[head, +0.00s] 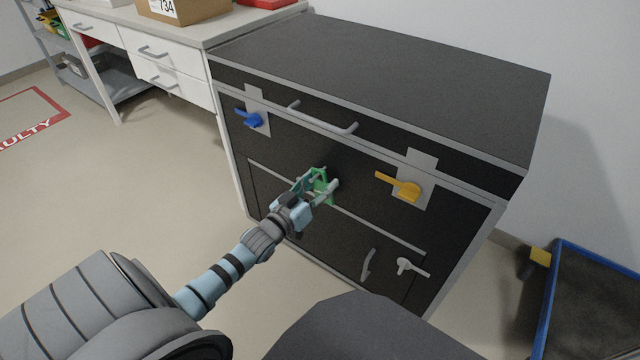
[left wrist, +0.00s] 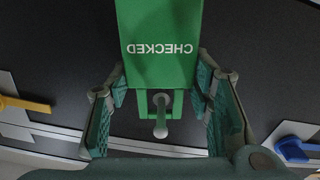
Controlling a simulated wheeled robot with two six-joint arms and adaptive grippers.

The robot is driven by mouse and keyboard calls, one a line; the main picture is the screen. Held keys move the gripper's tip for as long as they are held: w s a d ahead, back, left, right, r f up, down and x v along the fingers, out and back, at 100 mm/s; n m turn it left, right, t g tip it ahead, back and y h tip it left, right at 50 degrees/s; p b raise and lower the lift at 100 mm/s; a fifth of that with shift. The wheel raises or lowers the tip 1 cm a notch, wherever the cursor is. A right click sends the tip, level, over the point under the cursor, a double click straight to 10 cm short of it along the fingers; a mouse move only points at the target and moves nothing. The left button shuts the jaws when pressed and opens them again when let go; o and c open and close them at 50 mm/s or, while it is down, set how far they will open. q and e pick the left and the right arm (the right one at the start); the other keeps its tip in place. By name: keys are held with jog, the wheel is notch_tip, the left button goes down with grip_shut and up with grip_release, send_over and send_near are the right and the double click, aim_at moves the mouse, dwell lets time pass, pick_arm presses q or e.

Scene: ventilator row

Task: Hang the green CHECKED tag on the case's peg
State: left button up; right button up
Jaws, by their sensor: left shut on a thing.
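The green CHECKED tag (head: 321,184) is at the front of the black case (head: 400,85), and my left gripper (head: 324,183) is shut on it. In the left wrist view, the tag (left wrist: 160,65) reads upside down, and the fingers stand at its two side edges. A pale peg (left wrist: 160,128) with a rounded end shows at the tag's open green loop, its stem within the loop's outline. I cannot tell whether the loop rests on the peg. The peg is not clear in the head view. My right gripper is not in view.
A blue latch (head: 250,118), a bar handle (head: 323,120) and an orange latch (head: 402,187) sit on the case's front. A small handle (head: 368,264) and a grey tap (head: 410,266) are lower down. A blue-rimmed cart (head: 546,312) stands right; the floor left is clear.

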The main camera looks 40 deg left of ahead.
pick_arm(q)
jog(key=o, duration=1)
jog(key=s, duration=1.2)
jog(key=shift+d+f, duration=0.1)
